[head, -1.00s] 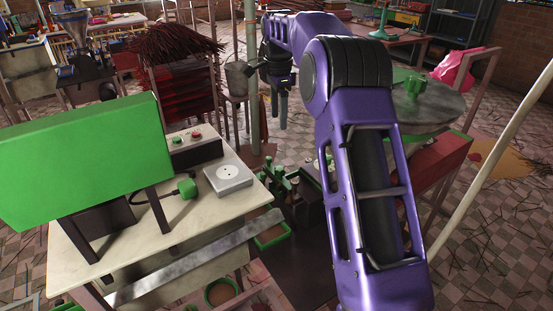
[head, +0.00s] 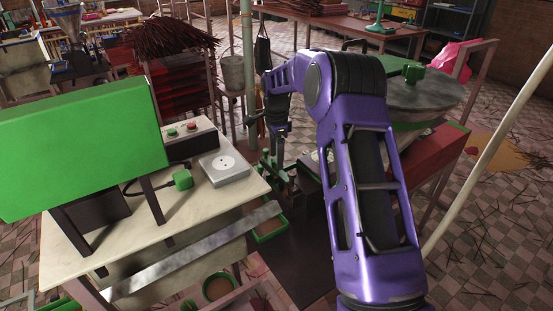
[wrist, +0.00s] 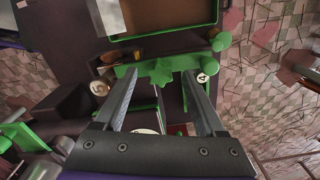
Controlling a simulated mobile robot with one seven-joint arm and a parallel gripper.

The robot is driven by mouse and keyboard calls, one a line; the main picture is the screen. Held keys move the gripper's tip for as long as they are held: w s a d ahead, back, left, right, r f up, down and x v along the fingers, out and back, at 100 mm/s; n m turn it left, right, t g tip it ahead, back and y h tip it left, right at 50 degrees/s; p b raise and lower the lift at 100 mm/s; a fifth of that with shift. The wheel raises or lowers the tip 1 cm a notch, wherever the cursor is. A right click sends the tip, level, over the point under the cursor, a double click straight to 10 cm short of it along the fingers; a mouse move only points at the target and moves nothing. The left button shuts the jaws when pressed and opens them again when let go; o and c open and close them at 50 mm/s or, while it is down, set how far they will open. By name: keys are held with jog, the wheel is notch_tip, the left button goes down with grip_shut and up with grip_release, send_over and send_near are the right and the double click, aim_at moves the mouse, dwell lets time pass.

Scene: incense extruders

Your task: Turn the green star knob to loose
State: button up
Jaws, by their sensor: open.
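In the wrist view, the green star knob (wrist: 160,72) sits on a green bar of the dark machine, roughly between the tips of my gripper (wrist: 162,76). The two fingers are open, one on each side of the knob in the picture. I cannot tell how far the tips are above the knob or whether they touch it. In the head view, my gripper (head: 272,155) points down over the green and dark machine parts, and the star knob cannot be made out clearly there.
In the head view, a cream table (head: 222,205) with a grey plate (head: 223,168) stands at left. A grey round drum lid (head: 420,93) is at right.

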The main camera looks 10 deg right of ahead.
jog(key=shift+f, duration=0.65)
grip_shut()
